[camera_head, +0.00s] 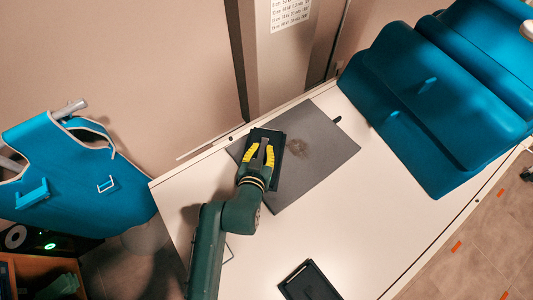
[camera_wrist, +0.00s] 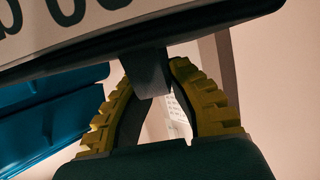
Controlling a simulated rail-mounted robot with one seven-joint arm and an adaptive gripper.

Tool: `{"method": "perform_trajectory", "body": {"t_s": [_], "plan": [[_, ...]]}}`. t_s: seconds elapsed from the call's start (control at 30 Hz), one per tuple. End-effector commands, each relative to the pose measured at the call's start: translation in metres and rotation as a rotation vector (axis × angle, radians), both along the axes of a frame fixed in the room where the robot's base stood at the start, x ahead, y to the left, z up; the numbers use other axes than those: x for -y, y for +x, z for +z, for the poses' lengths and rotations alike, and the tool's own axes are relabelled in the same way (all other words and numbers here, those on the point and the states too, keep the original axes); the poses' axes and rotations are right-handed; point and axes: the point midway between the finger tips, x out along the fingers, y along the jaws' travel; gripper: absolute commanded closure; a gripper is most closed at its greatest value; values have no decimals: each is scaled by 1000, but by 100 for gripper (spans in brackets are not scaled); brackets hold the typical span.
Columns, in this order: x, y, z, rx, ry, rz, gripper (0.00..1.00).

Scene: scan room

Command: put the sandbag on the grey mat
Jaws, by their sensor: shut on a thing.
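My gripper (camera_head: 263,151), with yellow finger pads, is shut on a dark, flat, roughly rectangular thing that I take to be the sandbag (camera_head: 266,133). In the wrist view the fingers close around a dark grip strap or tab (camera_wrist: 148,72) on it, and a white label with large letters (camera_wrist: 70,22) shows on its face. The grey mat (camera_head: 325,158) lies on the white table. The sandbag is over the mat's left part in the head view; I cannot tell whether it touches the mat. My gripper hides part of the sandbag.
A large blue padded piece (camera_head: 435,110) takes up the right end. A blue apron (camera_head: 75,170) hangs at the left. A wall stands behind.

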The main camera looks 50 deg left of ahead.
Motion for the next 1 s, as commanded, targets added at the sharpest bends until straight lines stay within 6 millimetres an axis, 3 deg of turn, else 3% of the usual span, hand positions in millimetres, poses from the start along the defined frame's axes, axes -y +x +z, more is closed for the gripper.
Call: {"method": "perform_trajectory", "body": {"t_s": [0.1, 0.2, 0.57, 0.6, 0.7, 1.0], "plan": [[0, 0, -26, 1, -1, 0, 100], [0, 1, -38, 2, 0, 0, 100], [-1, 0, -43, 2, 2, 0, 100], [0, 0, -46, -3, -2, 0, 82], [0, 0, -45, -3, -2, 0, 65], [0, 0, -42, -2, -2, 0, 65]]}}
